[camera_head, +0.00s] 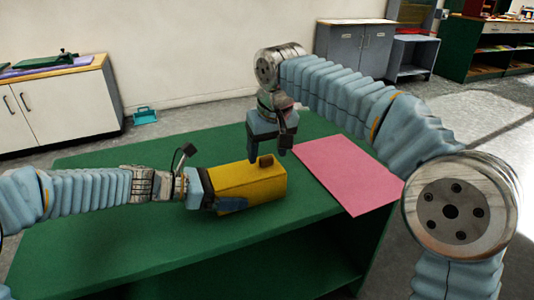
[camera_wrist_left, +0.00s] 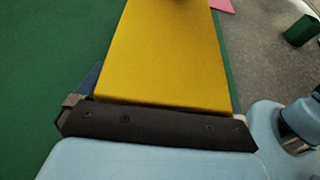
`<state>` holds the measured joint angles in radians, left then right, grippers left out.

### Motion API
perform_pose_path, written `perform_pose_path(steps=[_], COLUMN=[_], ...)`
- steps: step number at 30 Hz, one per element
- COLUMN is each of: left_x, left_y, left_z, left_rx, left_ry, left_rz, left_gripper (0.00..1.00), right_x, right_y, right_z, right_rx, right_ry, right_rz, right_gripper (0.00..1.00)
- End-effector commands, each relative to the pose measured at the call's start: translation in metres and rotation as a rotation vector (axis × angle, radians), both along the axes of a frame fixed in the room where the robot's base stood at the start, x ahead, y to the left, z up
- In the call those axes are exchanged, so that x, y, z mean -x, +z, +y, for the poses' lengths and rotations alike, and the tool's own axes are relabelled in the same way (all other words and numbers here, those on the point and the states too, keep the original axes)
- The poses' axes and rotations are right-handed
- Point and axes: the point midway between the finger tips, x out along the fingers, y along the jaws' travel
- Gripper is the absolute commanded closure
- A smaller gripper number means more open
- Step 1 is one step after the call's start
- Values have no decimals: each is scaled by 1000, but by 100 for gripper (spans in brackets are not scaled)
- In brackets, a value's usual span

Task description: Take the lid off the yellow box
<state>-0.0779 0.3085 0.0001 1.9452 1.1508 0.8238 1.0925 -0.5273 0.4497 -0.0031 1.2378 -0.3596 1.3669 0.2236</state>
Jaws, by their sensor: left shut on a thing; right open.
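The yellow box (camera_head: 260,186) lies on the green table, with a small dark brown knob (camera_head: 265,161) on its top. My left gripper (camera_head: 222,191) is shut on the left end of the box, its fingers along the sides. The box also fills the middle of the left wrist view (camera_wrist_left: 168,55). My right gripper (camera_head: 270,138) is open and points down, above and behind the box near the knob; it looks apart from the knob. I cannot make out a seam between the lid and the box.
A pink sheet (camera_head: 350,172) lies on the green table (camera_head: 120,245) to the right of the box. The table is clear at the front left. A white cabinet (camera_head: 65,108) and a small blue-green dustpan-like object (camera_head: 145,115) stand behind on the floor.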

Motion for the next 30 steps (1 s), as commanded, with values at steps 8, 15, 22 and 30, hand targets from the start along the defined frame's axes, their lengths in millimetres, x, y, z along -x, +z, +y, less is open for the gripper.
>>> perform_pose_path(steps=[8,15,22,30], left_x=[0,0,0,0], left_y=[0,0,0,0], left_z=[0,0,0,0], left_rx=[0,0,0,0], left_ry=[0,0,0,0], left_rz=[0,0,0,0], left_gripper=[59,59,59,59], right_x=[-4,-4,-4,-4], right_y=[-17,-17,-17,-17], right_z=[2,1,1,1], right_rx=[0,0,0,0], right_ry=[1,1,1,1], right_rz=[0,0,0,0], right_gripper=[34,39,74,100])
